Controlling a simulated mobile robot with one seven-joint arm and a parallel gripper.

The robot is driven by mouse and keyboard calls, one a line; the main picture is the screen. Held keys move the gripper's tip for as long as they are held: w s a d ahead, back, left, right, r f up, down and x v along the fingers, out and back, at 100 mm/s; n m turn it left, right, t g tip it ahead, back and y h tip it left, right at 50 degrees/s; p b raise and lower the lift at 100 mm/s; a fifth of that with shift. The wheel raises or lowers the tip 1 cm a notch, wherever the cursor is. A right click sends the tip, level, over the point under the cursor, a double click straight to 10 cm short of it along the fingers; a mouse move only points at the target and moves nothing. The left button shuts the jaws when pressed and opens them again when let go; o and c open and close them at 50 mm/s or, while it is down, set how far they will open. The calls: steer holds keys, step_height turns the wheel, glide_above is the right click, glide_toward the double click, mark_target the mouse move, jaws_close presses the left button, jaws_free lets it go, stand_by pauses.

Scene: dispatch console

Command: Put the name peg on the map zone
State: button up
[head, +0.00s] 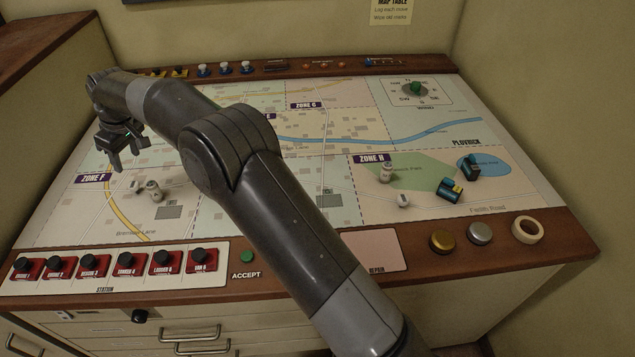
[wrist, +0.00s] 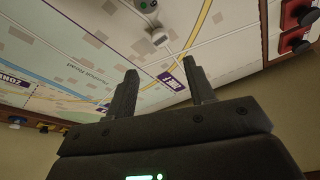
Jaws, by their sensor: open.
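The map table (head: 290,178) is printed with labelled zones. A similar white peg (head: 385,173) stands in Zone H, near a white piece (head: 403,200). I cannot read a name on either peg. My gripper (head: 130,161) is open and empty, above the map's left side, near the Zone F label. In the wrist view its fingers (wrist: 160,78) are apart, with the Zone F label beyond them.
Two teal blocks (head: 450,190) (head: 471,167) sit in Zone H. Red knobbed station blocks (head: 127,264) line the front left. Gold (head: 442,240) and silver (head: 479,233) discs and a tape roll (head: 527,230) lie front right. My arm hides the map's middle.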

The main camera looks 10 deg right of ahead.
steer(key=s+d+r+m+t, duration=0.1)
steer(key=s+d+r+m, duration=0.1)
steer(key=d+r, duration=0.65)
steer(key=s+d+r+m+t+h, duration=0.1)
steer(key=s+d+r+m, duration=0.15)
steer(key=d, duration=1.05)
steer(key=s+d+r+m+t, duration=0.1)
steer(key=d+r, duration=0.5)
steer(key=d, duration=0.5)
steer(key=s+d+r+m, duration=0.2)
steer(key=s+d+m, duration=0.1)
steer(key=s+d, duration=0.55)
steer(key=s+d+f+m+h, duration=0.1)
steer(key=s+d+f+m, duration=0.1)
steer(key=s+d+f, duration=0.2)
steer(key=s+d+f+m+t+h, duration=0.1)
steer(key=s+d+f+m, duration=0.2)
steer(key=s+d, duration=0.8)
steer(key=shift+s+f, duration=0.65)
steer(key=shift+s, duration=0.95)
steer(key=shift+d, duration=0.1)
